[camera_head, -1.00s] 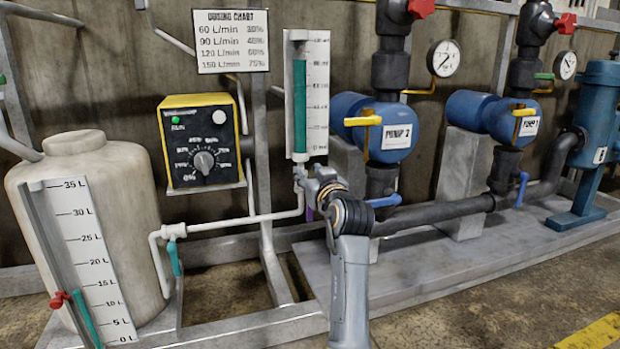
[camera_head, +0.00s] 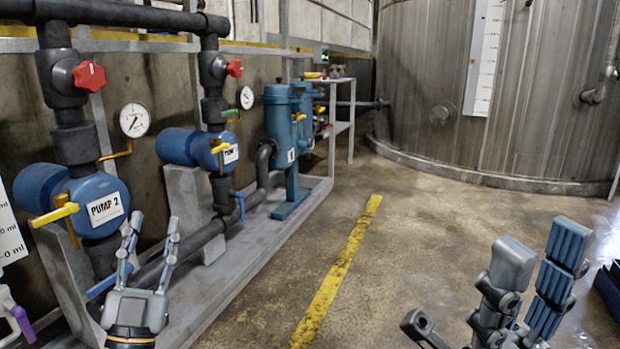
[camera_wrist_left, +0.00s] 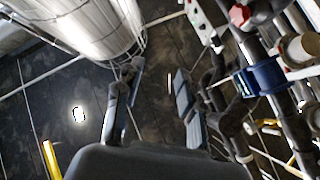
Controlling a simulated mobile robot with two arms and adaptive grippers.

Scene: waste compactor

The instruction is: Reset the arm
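My left gripper (camera_head: 150,237) points upward at the lower left of the head view, in front of the black pipe below Pump 2. Its two blue-padded fingers stand apart with nothing between them. The left wrist view also shows the left gripper (camera_wrist_left: 155,85) open and empty, with floor visible between the fingers. My right gripper (camera_head: 535,265) is at the lower right of the head view, over open floor. Its fingers are apart and I see nothing held. Its lower part is cut off by the frame edge.
Pump 2 (camera_head: 98,205) and another blue pump (camera_head: 190,147) stand on a plinth at left, with red-handled valves and gauges. Blue filter housings (camera_head: 280,130) stand beyond. A large metal tank (camera_head: 430,90) is at the back. Floor around the yellow line (camera_head: 335,275) is clear.

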